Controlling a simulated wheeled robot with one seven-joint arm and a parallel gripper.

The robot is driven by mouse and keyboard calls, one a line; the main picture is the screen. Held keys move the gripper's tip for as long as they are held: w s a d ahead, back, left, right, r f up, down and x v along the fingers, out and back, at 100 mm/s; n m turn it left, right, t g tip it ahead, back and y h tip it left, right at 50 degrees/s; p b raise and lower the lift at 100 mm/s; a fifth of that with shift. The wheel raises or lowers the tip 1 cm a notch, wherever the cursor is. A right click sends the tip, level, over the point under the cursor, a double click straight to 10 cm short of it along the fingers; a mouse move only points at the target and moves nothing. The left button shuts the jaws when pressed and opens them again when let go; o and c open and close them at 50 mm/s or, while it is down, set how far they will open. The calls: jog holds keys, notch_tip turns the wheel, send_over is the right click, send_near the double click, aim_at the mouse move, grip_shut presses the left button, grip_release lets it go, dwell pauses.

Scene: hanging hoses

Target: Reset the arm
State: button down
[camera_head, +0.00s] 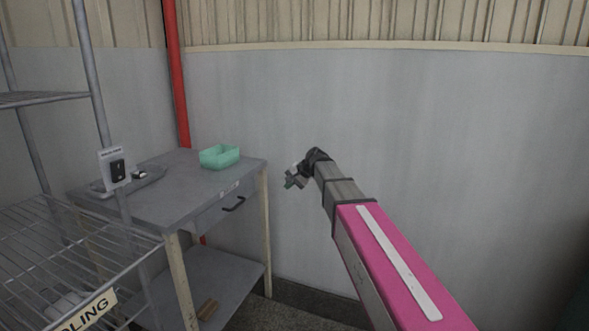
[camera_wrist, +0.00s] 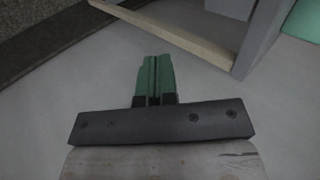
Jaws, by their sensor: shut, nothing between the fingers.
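My gripper (camera_head: 291,181) is at the end of my pink and grey arm, which reaches out from the lower right in the head view. It hangs in the air to the right of the grey table, in front of the grey wall. In the wrist view its two green fingers (camera_wrist: 155,78) are together with nothing held between them.
A grey table (camera_head: 190,205) with a drawer stands at the left; a green bin (camera_head: 220,157) and a grey tray (camera_head: 130,180) are on it. A wire rack (camera_head: 60,240) fills the left foreground. A red pipe (camera_head: 176,75) runs up the corner. The wall's right side is clear.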

jog(key=s+d+f+n+g+h, duration=0.3)
jog(key=s+d+f+h, duration=0.4)
jog(key=s+d+f, duration=1.8)
jog(key=s+d, duration=0.1)
jog(key=s, duration=0.1)
jog(key=shift+s+n+h, duration=0.35)
jog(key=shift+n+h, duration=0.05)
